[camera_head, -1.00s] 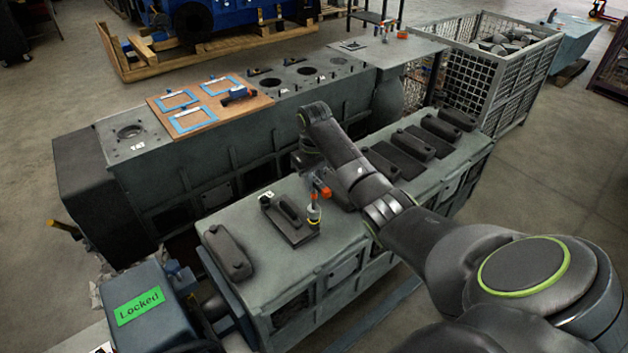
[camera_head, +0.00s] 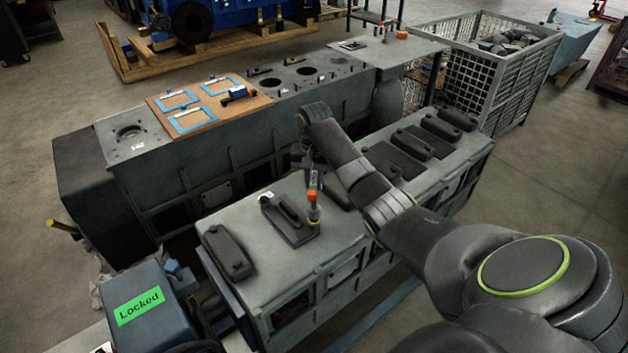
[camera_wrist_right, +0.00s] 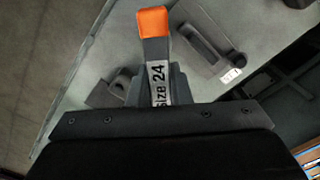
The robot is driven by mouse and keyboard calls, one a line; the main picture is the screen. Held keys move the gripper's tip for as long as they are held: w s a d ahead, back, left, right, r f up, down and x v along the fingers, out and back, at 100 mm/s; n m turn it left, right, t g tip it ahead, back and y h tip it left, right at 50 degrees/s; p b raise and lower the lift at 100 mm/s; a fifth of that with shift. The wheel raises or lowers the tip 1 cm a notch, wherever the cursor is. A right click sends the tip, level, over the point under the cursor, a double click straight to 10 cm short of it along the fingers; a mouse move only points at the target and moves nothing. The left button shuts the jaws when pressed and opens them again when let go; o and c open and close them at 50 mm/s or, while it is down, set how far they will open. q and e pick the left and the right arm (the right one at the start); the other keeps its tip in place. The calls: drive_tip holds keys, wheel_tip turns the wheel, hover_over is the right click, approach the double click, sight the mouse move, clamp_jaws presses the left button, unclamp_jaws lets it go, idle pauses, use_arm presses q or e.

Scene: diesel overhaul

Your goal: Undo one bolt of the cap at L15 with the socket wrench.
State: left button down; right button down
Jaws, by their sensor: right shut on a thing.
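My right gripper (camera_head: 311,172) is shut on the socket wrench (camera_head: 312,195), whose orange part shows below the jaws over the near engine block. In the right wrist view the wrench (camera_wrist_right: 160,85) has an orange end and the label "Size 24". A dark cap (camera_head: 290,213) with a raised middle and a small white tag lies on the block's top; the tag is too small to read in the head view. The wrench's yellowish lower end stands at the cap's right-hand edge. Whether it is seated on a bolt cannot be told. My left gripper is out of view.
A dark cover (camera_head: 228,252) lies left of the cap, and several more dark covers (camera_head: 412,143) lie to the right on the same block (camera_head: 262,285). Behind is a second block with a wooden board (camera_head: 208,118). A wire-mesh crate (camera_head: 490,85) stands at the back right.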

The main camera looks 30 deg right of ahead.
drive_tip(key=m, duration=0.4)
drive_tip(key=shift+m, duration=2.7)
drive_tip(key=shift+f, duration=0.7)
drive_tip(key=n, duration=0.3)
drive_tip(key=c, duration=1.9)
unclamp_jaws()
clamp_jaws()
